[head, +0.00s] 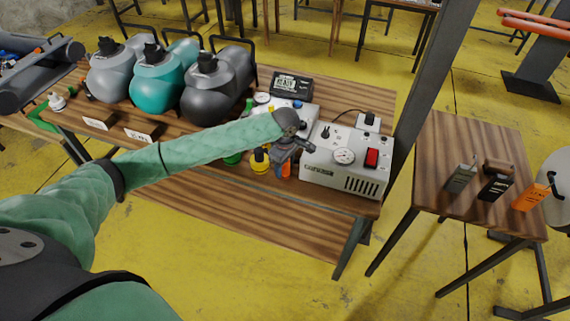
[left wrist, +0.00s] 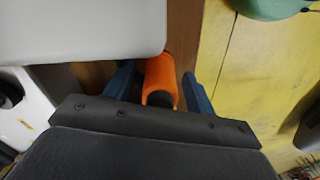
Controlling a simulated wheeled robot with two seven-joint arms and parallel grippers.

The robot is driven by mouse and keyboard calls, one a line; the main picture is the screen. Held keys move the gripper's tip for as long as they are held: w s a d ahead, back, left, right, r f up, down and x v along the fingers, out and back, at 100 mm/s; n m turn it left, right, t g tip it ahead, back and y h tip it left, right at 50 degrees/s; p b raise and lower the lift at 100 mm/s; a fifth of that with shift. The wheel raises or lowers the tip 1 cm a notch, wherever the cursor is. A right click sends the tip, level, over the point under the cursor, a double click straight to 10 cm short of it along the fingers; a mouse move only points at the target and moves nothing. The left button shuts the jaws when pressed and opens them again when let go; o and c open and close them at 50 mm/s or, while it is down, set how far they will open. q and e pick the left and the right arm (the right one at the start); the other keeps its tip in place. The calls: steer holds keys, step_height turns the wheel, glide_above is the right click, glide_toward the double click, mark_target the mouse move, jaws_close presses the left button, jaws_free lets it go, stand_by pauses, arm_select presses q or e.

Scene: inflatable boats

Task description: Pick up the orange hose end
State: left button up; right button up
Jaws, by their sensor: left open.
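The orange hose end (left wrist: 160,75) shows in the left wrist view as a short orange cylinder with a dark opening. My left gripper (left wrist: 160,88) is open, with one blue finger on each side of the hose end. Small gaps show between the fingers and the orange surface, and nothing is gripped. In the head view my left gripper (head: 282,170) points down at the front of the bench, left of the grey box. The hose end is mostly hidden there behind the gripper, with only a little orange showing. My right gripper is not in view.
A grey box with a gauge and red switch (head: 348,160) stands close to the right of the gripper. A yellow-capped thing (head: 260,160) is close on its left. Large jugs (head: 160,75) stand at the bench's left. A side table (head: 470,150) holds several small devices.

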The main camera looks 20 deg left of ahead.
arm_select(q)
steer(key=shift+f, duration=0.15)
steer(key=c, duration=1)
steer(key=shift+c, duration=0.2)
